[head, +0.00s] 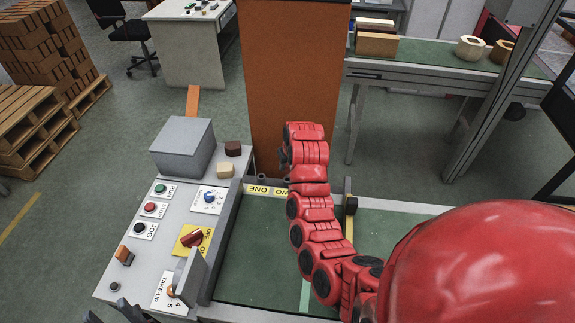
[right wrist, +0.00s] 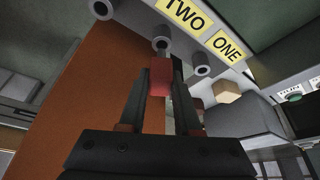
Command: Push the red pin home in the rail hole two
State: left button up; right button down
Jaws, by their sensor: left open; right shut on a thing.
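In the right wrist view, my right gripper (right wrist: 160,82) is shut on the red pin (right wrist: 160,76). The pin lies between the two dark fingertips, lined up with the grey tube (right wrist: 162,46) beside the yellow TWO label (right wrist: 185,14). Its far end is close to that tube's mouth; I cannot tell whether it is inside. In the head view, my red right arm reaches over the rail's TWO label (head: 284,194) and hides the right gripper and the pin. My left gripper (head: 112,313) is open and empty at the bottom left edge, partly out of frame.
Another tube (right wrist: 202,70) stands by the ONE label (right wrist: 228,49), and a third (right wrist: 102,9) is at the upper left. An orange-brown panel (head: 290,80) rises behind the rail. The control panel (head: 140,255) with buttons and a grey box (head: 183,147) is at left.

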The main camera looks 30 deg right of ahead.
aim_at(287, 173)
jog(key=shift+f, duration=0.15)
dwell(0.4)
jog(key=shift+f+b, duration=1.3)
jog(key=shift+f, duration=0.6)
jog(key=shift+c, duration=0.6)
grip_release()
jog(key=shift+r+p, duration=0.3)
jog(key=shift+r, duration=2.75)
